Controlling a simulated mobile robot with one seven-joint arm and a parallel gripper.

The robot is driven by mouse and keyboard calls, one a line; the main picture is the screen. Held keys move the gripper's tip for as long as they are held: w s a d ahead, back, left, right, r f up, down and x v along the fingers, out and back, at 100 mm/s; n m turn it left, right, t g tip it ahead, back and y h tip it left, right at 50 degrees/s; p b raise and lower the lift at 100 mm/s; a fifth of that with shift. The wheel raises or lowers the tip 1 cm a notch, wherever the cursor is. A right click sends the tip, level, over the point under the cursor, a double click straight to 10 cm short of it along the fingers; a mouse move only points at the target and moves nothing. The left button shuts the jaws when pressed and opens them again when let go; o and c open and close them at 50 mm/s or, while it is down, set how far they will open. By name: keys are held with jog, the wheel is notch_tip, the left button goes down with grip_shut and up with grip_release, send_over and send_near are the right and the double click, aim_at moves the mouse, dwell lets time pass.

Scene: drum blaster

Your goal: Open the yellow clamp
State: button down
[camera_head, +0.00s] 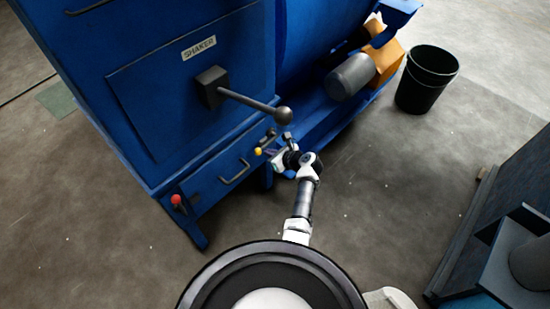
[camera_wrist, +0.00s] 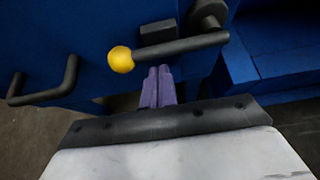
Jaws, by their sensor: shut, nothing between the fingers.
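The yellow clamp is a dark lever with a yellow ball end (camera_head: 258,151) on the blue machine's lower front in the head view. In the wrist view its yellow ball (camera_wrist: 121,59) is at the left end of a dark rod (camera_wrist: 180,48), which runs right to a dark pivot. My gripper (camera_wrist: 158,72) has two purple fingers held together with nothing between them. In the picture its fingertips lie just below the rod, right of the ball. I cannot tell whether they touch it. In the head view my gripper (camera_head: 273,153) is beside the lever, partly hidden.
A large dark lever with a ball end (camera_head: 283,115) sticks out above my gripper. A drawer handle (camera_head: 235,172) and a red-knobbed lever (camera_head: 177,200) are to the left. A black bin (camera_head: 427,78) stands at the back right. The floor in front is clear.

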jog(key=shift+a+r, duration=0.1)
jog(key=shift+r, duration=0.3)
jog(key=shift+r, duration=0.15)
jog(key=shift+r+p, duration=0.15)
jog(key=shift+p, duration=0.35)
